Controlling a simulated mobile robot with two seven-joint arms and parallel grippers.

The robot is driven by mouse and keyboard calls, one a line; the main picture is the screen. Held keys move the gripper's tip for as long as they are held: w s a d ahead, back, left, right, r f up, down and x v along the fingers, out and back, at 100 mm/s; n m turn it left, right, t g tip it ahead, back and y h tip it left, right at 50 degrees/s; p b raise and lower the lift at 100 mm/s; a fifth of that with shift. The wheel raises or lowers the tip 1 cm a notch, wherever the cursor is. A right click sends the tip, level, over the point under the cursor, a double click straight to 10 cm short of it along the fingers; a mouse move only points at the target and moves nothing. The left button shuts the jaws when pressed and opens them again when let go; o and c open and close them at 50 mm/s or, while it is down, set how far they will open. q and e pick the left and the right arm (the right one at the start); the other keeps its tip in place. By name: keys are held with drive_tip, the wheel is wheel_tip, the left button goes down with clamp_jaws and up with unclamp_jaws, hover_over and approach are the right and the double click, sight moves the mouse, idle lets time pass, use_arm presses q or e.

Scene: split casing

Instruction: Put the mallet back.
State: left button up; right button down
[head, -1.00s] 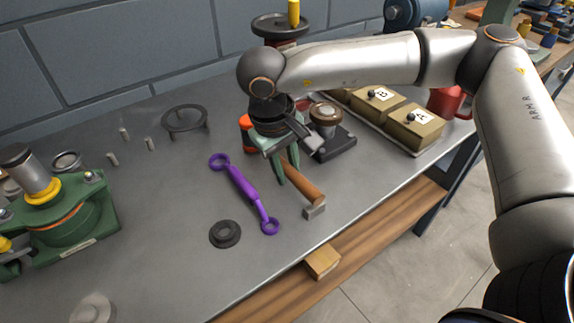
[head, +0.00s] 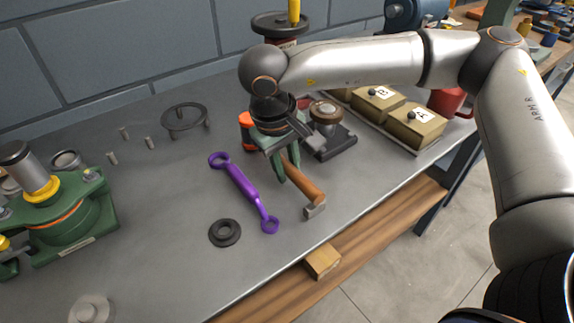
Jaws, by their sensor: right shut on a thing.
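The mallet has a brown wooden handle (head: 305,183) and a grey metal head (head: 315,210). It lies slanted at the middle of the grey workbench, with its head toward the front edge. My right gripper (head: 288,172) points down over the mallet and is shut on its handle near the upper end. The fingers and wrist hide that end of the handle. I cannot tell whether the head touches the bench. My left gripper is not in view.
Boxes marked A (head: 415,126) and B (head: 377,104) stand beyond. A green casing (head: 65,225) is at left.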

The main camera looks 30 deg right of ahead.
drive_tip(key=shift+w+f+b, duration=0.1)
drive_tip(key=shift+f+b, duration=0.25)
idle(0.4)
drive_tip(key=c, duration=0.7)
unclamp_jaws()
drive_tip(key=shift+o, duration=0.5)
drive_tip(key=shift+f, duration=0.15)
drive_tip(key=shift+r+p, duration=0.4)
drive_tip(key=shift+r, duration=0.15)
drive_tip(key=shift+w+d+p+v, duration=0.1)
drive_tip(key=shift+d+p+v, duration=0.1)
drive_tip(key=shift+p+v, duration=0.65)
drive_tip(key=shift+w+d+p+v, duration=0.1)
drive_tip(key=shift+d+p+v, duration=0.1)
drive_tip(key=shift+p+v, duration=0.7)
drive_tip(key=shift+d+p+v, duration=0.15)
drive_tip(key=shift+p+v, duration=0.25)
drive_tip(key=shift+v, duration=0.85)
drive_tip(key=shift+s, duration=0.1)
